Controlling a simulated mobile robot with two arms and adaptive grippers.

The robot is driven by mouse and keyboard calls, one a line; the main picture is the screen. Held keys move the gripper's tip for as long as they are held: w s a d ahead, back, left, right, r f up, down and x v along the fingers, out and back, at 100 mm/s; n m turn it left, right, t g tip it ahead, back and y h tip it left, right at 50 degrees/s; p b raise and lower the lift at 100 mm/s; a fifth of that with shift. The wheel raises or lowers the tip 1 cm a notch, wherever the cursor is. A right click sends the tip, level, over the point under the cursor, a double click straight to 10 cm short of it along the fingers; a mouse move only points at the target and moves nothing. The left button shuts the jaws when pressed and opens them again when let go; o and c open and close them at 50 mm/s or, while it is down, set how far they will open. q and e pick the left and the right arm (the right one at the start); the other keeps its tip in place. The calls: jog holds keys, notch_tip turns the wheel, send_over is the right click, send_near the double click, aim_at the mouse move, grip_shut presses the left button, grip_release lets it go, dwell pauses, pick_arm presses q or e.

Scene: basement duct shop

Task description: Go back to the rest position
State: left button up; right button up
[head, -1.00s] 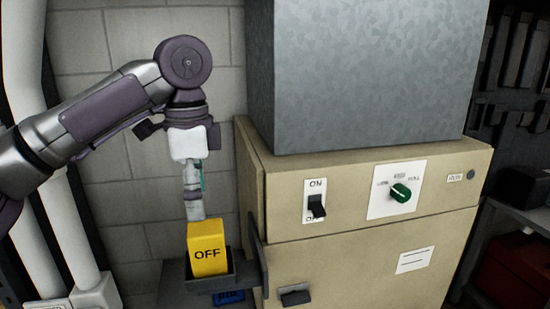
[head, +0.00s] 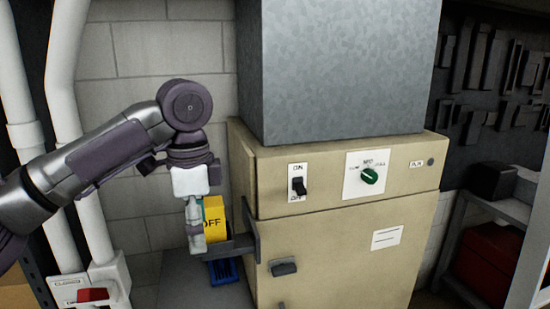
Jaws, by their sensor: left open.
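My left gripper (head: 196,243) hangs fingers down at the left of the beige cabinet (head: 340,240). It is open, and its fingers overlap the left side of a yellow block marked OFF (head: 215,220) in the picture. I cannot tell whether they touch it. The block stands in a dark bracket (head: 242,243) on the cabinet's left side. My right gripper is not in view.
The cabinet front has a black ON/OFF switch (head: 299,187), a green knob (head: 370,176) and a dark handle (head: 284,268). A grey metal duct (head: 340,70) stands on top. White pipes (head: 65,100) run at left; a shelf with a red box (head: 488,262) stands at right.

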pick_arm(q)
jog(key=s+d+f+n+t+h, duration=0.15)
jog(key=s+d+f, duration=0.3)
jog(key=f, duration=0.95)
jog(key=s+d+f+n+h, duration=0.1)
jog(key=s+d+f+h, duration=0.4)
jog(key=f, duration=0.8)
jog(key=s+a+f+n+t+y, duration=0.1)
jog(key=s+a+f+n+y, duration=0.2)
jog(key=s+a+f+n, duration=0.4)
jog(key=s+a+f+n+t+y, duration=0.1)
jog(key=s+a+f+n+y, duration=0.3)
jog(key=s+a, duration=0.55)
notch_tip(320, 180, down, 33)
jog(key=s+g+b, duration=0.1)
jog(key=b, duration=0.5)
jog(key=s+a+f+b, duration=0.1)
jog(key=s+f+b, duration=0.1)
jog(key=s+f, duration=0.6)
jog(key=s+a+f+g+b, duration=0.1)
jog(key=s+a+f+b, duration=0.1)
jog(key=s+f, duration=0.6)
notch_tip(320, 180, down, 5)
jog(key=shift+r+m+b, duration=0.1)
jog(key=shift+m+b, duration=0.25)
jog(key=shift+b, duration=0.25)
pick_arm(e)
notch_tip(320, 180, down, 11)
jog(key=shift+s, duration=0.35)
